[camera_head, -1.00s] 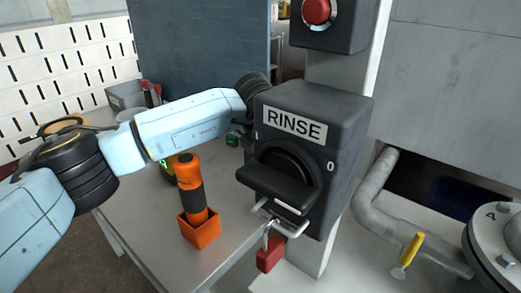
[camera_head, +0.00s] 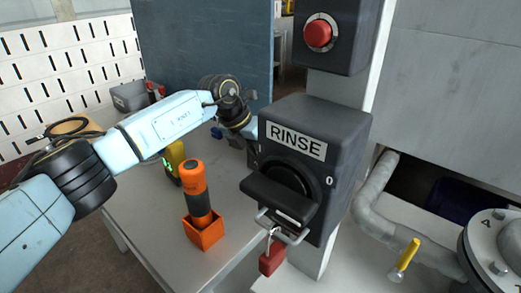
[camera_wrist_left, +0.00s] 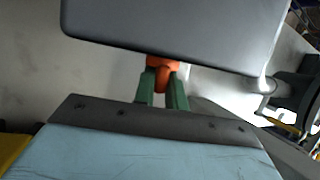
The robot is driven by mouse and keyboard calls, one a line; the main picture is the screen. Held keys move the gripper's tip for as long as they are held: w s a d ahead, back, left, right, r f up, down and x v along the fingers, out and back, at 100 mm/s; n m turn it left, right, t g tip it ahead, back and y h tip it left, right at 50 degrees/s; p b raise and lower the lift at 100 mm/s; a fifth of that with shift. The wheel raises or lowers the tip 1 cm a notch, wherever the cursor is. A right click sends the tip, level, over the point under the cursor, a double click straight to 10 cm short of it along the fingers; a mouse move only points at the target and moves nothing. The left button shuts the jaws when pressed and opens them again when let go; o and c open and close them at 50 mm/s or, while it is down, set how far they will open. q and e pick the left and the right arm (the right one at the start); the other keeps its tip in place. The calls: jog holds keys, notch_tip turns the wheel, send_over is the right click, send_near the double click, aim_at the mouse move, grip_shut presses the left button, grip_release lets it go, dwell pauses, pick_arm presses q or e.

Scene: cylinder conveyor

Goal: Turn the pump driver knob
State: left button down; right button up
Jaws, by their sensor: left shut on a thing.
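A dark grey box labelled RINSE (camera_head: 340,140) carries a large black knob (camera_head: 280,198) on its front, with a 0 mark at its right. A metal hasp and a red padlock (camera_head: 271,258) hang below the knob. My left arm reaches from the left to behind the box's left edge, which hides the gripper in the head view. In the left wrist view the green fingers of my left gripper (camera_wrist_left: 162,90) are shut on an orange-red thing (camera_wrist_left: 164,75). A grey panel partly covers that thing, and I cannot tell what it is. My right gripper is out of view.
An orange-and-black cylinder (camera_head: 197,192) stands in an orange holder (camera_head: 205,232) on the grey table (camera_head: 150,225), near my left arm. A red button box (camera_head: 335,35) sits above the RINSE box. Pipes and a yellow valve handle (camera_head: 407,253) are at right.

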pick_arm(q)
jog(key=shift+r, duration=0.1)
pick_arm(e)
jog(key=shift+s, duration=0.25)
pick_arm(q)
jog(key=c, duration=1.4)
grip_release()
jog(key=shift+c, duration=0.2)
